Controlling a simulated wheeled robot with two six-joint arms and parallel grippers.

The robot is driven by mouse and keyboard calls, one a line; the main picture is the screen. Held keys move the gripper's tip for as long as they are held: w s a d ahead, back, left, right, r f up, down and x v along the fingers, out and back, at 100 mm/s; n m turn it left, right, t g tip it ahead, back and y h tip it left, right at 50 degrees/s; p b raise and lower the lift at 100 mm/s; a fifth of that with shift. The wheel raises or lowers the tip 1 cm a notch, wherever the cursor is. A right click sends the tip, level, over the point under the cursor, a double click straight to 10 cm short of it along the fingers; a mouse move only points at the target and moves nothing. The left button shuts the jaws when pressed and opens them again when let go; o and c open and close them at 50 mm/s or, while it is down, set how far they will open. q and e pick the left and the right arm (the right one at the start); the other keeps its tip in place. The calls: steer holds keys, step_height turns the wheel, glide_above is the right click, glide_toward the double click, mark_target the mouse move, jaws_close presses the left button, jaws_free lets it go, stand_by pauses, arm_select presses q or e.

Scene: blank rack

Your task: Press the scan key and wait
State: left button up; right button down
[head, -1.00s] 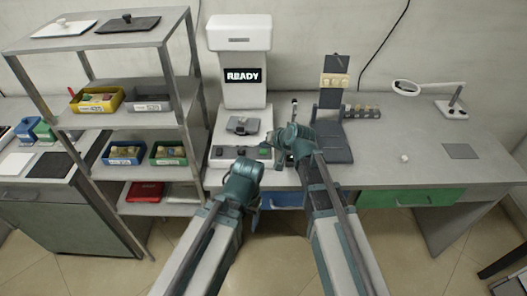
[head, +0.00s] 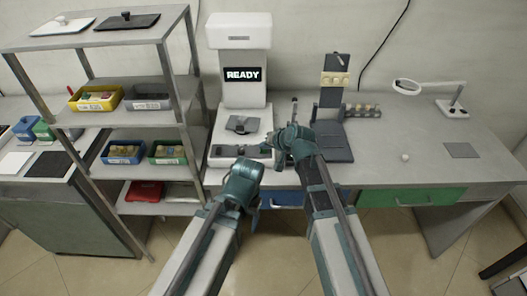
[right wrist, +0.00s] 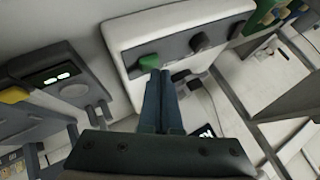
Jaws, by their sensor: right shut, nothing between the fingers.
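The white scanner (head: 240,92) stands at the back of the bench, and its screen (head: 242,74) reads READY. A grey piece (head: 241,125) sits on its lower platform. In the right wrist view, a green key (right wrist: 149,61) is on the grey strip of the scanner's front panel, beside dark knobs. My right gripper (right wrist: 159,74) is shut and empty, with its fingertips right at the green key; I cannot tell if they touch. In the head view my right gripper (head: 271,142) hides the key's area. My left gripper (head: 256,212) hangs low before the bench, its fingers unclear.
A metal shelf rack (head: 115,42) with colored bins stands left of the scanner. A dark upright stand (head: 331,110) is close right of my right gripper. A magnifier lamp (head: 407,87) is further right. The bench's right part is mostly clear.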

mark_target(265, 155)
steer(key=shift+f+b, duration=0.45)
stand_by(0.6)
steer(key=shift+r, duration=0.1)
steer(key=shift+r+p, duration=0.85)
steer(key=shift+p, duration=0.05)
step_height(265, 155, up, 5)
steer(key=p, duration=0.5)
steer(key=shift+s, duration=0.1)
stand_by(0.6)
